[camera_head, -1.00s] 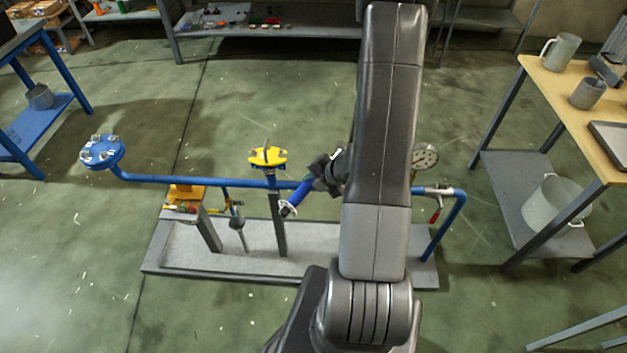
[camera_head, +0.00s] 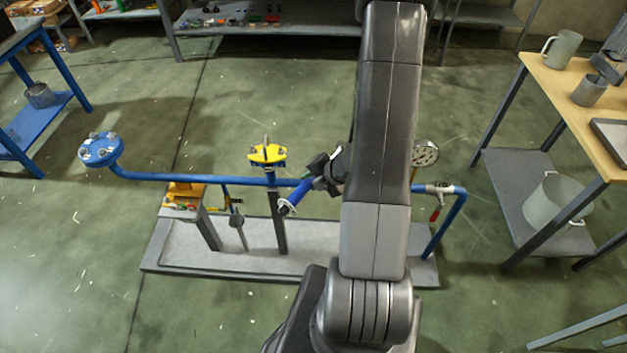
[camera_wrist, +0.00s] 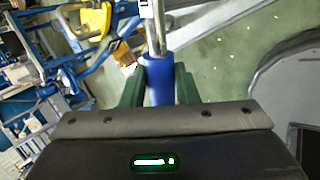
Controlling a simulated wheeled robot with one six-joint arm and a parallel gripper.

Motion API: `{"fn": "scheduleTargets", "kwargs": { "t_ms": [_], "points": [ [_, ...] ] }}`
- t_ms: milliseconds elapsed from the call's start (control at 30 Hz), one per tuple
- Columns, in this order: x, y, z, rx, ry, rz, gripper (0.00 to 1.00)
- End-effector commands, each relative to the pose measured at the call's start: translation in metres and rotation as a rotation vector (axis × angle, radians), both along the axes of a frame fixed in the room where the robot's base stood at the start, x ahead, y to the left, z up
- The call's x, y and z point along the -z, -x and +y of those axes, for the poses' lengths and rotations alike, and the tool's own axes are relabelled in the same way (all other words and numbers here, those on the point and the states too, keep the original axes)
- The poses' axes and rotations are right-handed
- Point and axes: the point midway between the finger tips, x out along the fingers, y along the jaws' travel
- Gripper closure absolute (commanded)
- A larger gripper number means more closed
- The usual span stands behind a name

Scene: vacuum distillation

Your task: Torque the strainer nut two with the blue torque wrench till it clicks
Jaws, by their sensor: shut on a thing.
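My gripper (camera_head: 318,175) is shut on the blue handle of the torque wrench (camera_head: 297,193), in front of the blue pipe. In the wrist view, the two dark green fingers of my gripper (camera_wrist: 159,75) clasp the blue handle (camera_wrist: 159,80), and a metal shaft runs up out of the frame. A round blue flange (camera_head: 101,150) with several nuts on top stands at the left end of the pipe, well apart from the wrench. I cannot tell which nut is nut two, and the wrench's working end is not clear.
A yellow fitting (camera_head: 267,154) tops the pipe just left of my gripper. A gauge (camera_head: 425,153) stands right of my arm. The pipe rig rests on a grey base (camera_head: 240,262). A wooden-topped table (camera_head: 570,92) is at right, with open floor between.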

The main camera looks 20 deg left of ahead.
Motion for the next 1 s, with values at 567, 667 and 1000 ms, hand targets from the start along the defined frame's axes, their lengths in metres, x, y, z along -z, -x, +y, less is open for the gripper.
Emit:
{"fn": "scheduleTargets", "kwargs": {
  "t_ms": [567, 667, 1000],
  "points": [
    [0.001, -0.007, 0.024, 0.139, -0.001, -0.003, 1.00],
    [0.001, -0.007, 0.024, 0.141, -0.001, -0.004, 1.00],
    [0.002, -0.008, 0.027, 0.159, -0.002, -0.005, 1.00]
  ]
}}
